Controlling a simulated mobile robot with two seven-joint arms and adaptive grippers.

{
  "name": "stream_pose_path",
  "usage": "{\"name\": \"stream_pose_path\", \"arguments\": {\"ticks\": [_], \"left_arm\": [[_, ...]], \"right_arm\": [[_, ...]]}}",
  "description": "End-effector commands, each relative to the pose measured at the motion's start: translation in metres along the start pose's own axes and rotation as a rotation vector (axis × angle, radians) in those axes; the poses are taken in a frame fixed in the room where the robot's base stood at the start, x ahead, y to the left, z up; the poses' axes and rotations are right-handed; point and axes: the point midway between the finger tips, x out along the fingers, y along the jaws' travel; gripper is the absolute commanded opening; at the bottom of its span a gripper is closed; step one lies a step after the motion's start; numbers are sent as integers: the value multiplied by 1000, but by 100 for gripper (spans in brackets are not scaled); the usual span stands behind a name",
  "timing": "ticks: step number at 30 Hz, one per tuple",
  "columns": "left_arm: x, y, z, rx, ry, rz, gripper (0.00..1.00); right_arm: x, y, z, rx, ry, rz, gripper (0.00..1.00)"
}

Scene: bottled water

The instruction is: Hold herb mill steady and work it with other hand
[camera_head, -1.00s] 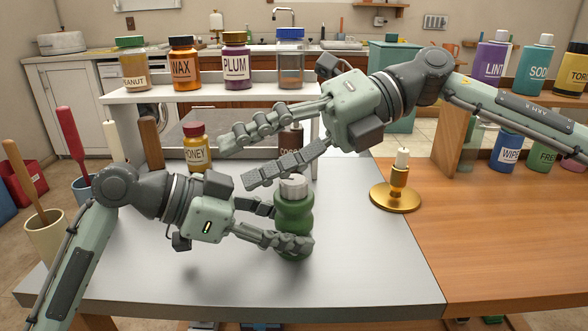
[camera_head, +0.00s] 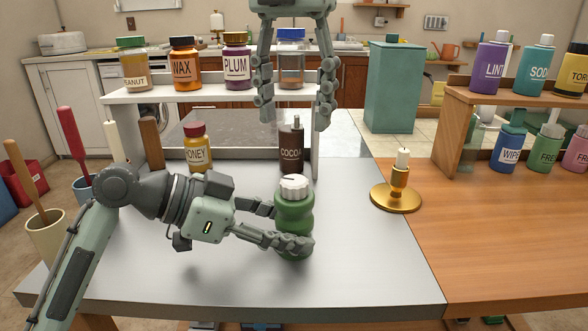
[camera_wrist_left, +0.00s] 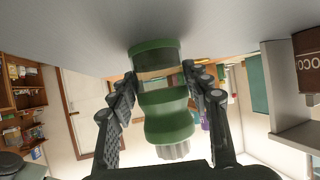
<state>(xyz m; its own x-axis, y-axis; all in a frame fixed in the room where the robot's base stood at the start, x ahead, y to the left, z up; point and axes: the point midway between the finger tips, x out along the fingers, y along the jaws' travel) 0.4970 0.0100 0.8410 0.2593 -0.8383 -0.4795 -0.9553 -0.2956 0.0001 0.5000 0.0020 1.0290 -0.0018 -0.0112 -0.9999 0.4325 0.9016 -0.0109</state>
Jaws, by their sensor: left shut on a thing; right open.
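The herb mill (camera_head: 295,212) is a green, waisted container with a white ribbed cap (camera_head: 294,187). It stands upright on the grey tabletop near the middle of the head view. My left gripper (camera_head: 282,228) is shut around its body from the left. In the left wrist view the mill (camera_wrist_left: 166,115) sits between the two fingers, with its ribbed cap toward the bottom. My right gripper (camera_head: 295,108) is open and empty, fingers pointing down, above and beyond the mill. It hangs in front of the upper shelf, apart from the mill.
A brass candlestick (camera_head: 396,195) stands right of the mill. A COCOA bottle (camera_head: 292,150) and a HONEY jar (camera_head: 196,150) stand behind it. A white shelf (camera_head: 200,95) bears several jars. The grey tabletop (camera_head: 370,270) is clear in front and to the right.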

Motion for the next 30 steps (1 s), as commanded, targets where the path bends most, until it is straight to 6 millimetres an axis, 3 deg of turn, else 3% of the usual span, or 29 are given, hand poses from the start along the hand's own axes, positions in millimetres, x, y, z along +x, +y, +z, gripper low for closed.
{"name": "stream_pose_path", "arguments": {"ticks": [6, 13, 26, 30], "left_arm": [[0, 0, 0, 0, 1, 0, 23], [0, 0, 0, 0, 1, 0, 23], [0, 0, 0, 0, 1, 0, 23], [0, 0, 0, 0, 1, 0, 23]], "right_arm": [[46, 0, 0, -3, 3, -1, 53], [81, 0, 0, -2, 3, 2, 53], [93, 0, 0, -3, 2, 4, 53], [93, 0, 0, -3, 3, 4, 38]]}}
